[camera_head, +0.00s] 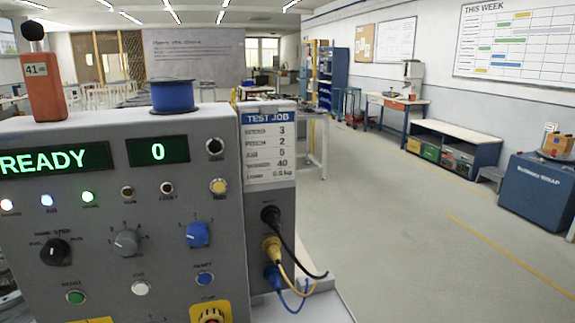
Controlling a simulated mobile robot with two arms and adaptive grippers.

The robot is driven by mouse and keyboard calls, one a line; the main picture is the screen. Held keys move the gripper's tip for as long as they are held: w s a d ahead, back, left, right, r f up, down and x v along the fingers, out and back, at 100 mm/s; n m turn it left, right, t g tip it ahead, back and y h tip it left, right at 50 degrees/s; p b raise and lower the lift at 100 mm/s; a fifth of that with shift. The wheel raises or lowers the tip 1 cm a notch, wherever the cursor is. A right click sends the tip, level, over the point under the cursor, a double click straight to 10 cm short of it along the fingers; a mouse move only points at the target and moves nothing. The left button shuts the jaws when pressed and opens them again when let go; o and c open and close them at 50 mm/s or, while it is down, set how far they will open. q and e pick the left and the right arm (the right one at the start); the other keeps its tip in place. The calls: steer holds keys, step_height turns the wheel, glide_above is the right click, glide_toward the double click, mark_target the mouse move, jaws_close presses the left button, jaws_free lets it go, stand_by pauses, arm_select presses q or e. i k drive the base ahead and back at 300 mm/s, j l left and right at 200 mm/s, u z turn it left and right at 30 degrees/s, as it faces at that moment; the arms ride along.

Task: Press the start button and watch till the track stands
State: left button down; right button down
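A grey control panel (110,216) fills the lower left of the head view. Its green display reads READY (48,162), and a second display reads 0 (158,152). Near the bottom are a green button (75,297), a white button (140,288) and a blue button (204,279). A red knob on a yellow plate (209,317) is cut off by the bottom edge. No ring track is recognisable. Neither gripper is in view.
A blue spool (172,96) and a red-orange device (43,87) marked 41 dB stand on the panel. Plugged cables (283,268) hang at its right side, below a TEST JOB card (268,144). Open floor (385,220) lies to the right, with a blue cabinet (540,190) beyond.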

mark_target(77, 298)
steer(key=u, duration=1.3)
